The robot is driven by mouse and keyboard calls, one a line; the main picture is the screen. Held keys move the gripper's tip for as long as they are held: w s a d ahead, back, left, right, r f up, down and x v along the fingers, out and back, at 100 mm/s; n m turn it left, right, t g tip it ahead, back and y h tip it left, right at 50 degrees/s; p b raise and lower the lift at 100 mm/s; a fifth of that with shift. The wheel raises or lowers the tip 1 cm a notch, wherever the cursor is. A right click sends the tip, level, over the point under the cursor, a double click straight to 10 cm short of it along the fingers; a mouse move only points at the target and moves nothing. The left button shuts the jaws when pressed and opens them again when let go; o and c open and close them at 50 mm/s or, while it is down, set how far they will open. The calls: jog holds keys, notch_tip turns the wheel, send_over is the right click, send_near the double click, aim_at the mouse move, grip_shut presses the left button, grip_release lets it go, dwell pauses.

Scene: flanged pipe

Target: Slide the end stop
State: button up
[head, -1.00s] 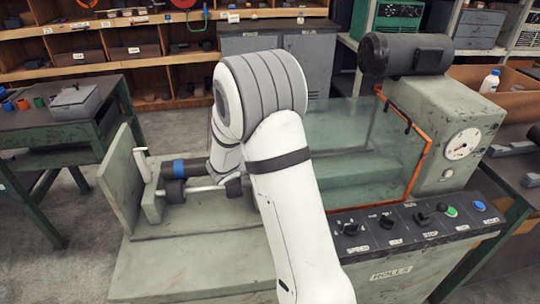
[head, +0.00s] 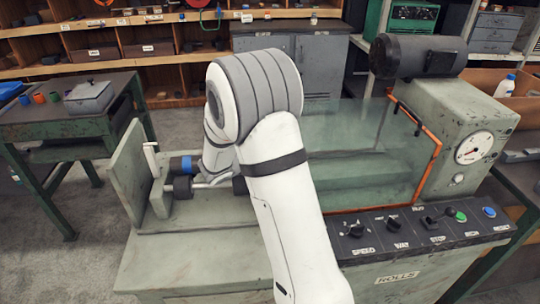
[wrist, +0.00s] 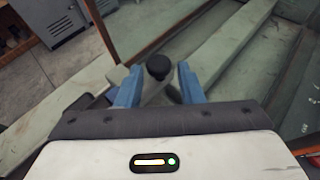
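On the left of the grey machine in the head view, a small upright grey bracket with a pale top (head: 151,160) stands beside the end plate; it looks like the end stop. A pale rod (head: 212,184) with dark round ends runs right from it, partly hidden by my arm. My gripper (head: 183,166) shows there only as a blue-and-dark part above the rod. In the wrist view, my gripper's blue fingers (wrist: 159,82) are apart. A black round knob (wrist: 158,67) lies between their tips, with gaps at both sides; contact cannot be told.
A clear guard panel with an orange frame (head: 428,180) stands right of my arm. A motor (head: 416,55), a dial gauge (head: 474,148) and a control panel (head: 420,228) are on the right. A green bench (head: 70,128) stands at the left.

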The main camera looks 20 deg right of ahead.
jog(key=v, duration=0.6)
jog(key=shift+s+a, duration=0.15)
jog(key=shift+s, duration=0.05)
jog(key=shift+r, duration=0.15)
